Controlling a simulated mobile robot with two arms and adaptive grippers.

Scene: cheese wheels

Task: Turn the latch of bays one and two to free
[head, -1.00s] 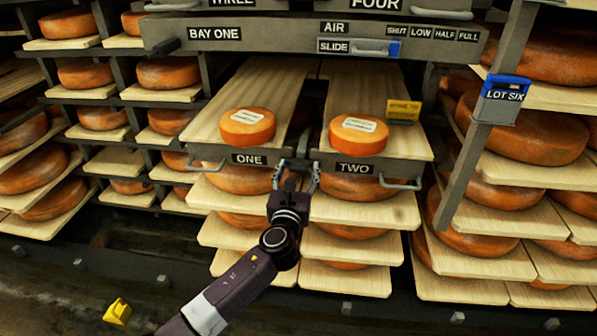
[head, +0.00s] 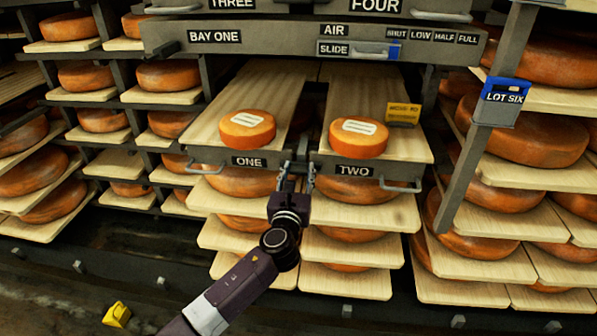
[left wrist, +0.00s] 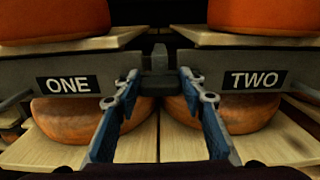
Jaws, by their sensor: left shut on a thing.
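The latch (left wrist: 158,72) is a dark block between the drawer fronts labelled ONE (left wrist: 69,85) and TWO (left wrist: 254,79) in the left wrist view. In the head view the latch (head: 301,148) sits in the gap between the two boards, partly hidden by my fingers. My left gripper (head: 298,174) reaches up to it from below. Its blue-padded fingers (left wrist: 160,84) stand on either side of the latch and are shut on it. Bays one and two each bear an orange cheese wheel, one (head: 247,128) on the left and one (head: 358,137) on the right. My right gripper is not in view.
A grey air slide panel (head: 340,40) hangs above. A yellow tag (head: 403,113) stands on board two. A post with a LOT SIX holder (head: 502,97) is at the right. Racks of cheese fill both sides.

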